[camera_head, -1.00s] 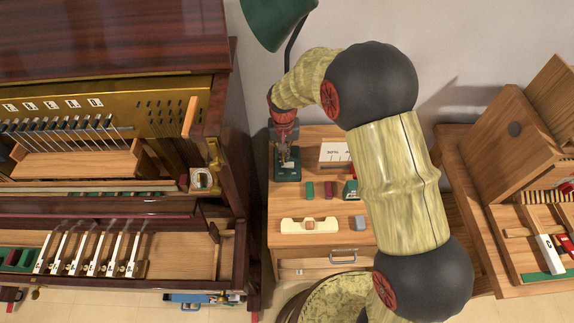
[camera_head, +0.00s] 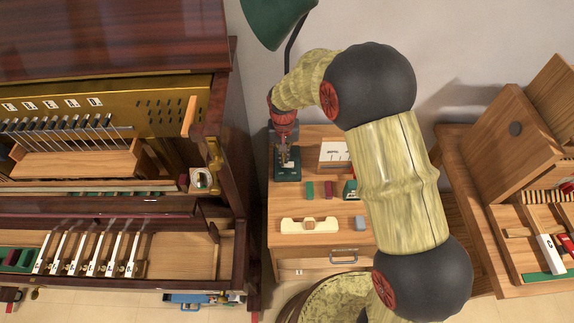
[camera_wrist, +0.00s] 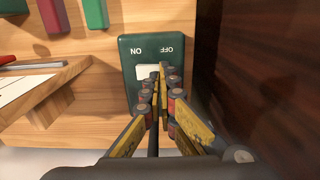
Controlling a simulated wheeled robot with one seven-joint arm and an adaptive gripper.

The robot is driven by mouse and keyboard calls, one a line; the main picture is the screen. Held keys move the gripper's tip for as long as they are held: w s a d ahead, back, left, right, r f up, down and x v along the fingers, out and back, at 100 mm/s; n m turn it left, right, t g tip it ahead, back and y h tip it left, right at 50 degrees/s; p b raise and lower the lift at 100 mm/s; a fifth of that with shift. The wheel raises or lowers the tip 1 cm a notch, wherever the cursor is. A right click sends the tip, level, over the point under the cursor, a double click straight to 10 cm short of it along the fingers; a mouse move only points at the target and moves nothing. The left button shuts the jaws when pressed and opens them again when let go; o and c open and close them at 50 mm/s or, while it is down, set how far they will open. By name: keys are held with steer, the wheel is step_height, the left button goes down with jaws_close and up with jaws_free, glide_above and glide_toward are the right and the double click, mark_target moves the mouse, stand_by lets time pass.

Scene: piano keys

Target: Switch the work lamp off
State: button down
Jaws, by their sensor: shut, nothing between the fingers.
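The work lamp has a green shade (camera_head: 277,20) at the top of the head view, a dark stem and a green base (camera_head: 287,174) on the small wooden table. The base (camera_wrist: 134,46) carries ON and OFF labels in the wrist view, ON on the left and OFF on the right. A white switch part (camera_wrist: 147,72) shows below the ON label. My gripper (camera_wrist: 160,72) is shut and empty, its fingertips over the base beside the white part, on its OFF side. The fingers hide part of the switch; I cannot tell whether they touch it. In the head view my gripper (camera_head: 286,158) points down at the base.
The piano (camera_head: 230,150) stands close left of the table (camera_head: 290,255). Green (camera_head: 310,190) and red (camera_head: 329,190) blocks, a pale wooden piece (camera_head: 310,225) and a grey block (camera_head: 360,222) lie on the table. A wooden case (camera_head: 500,170) stands at the right.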

steer(key=shift+f+b, duration=0.3)
steer(key=shift+f, duration=0.45)
stand_by(0.3)
steer(key=shift+r+p, duration=2.4)
steer(key=shift+r, duration=1.15)
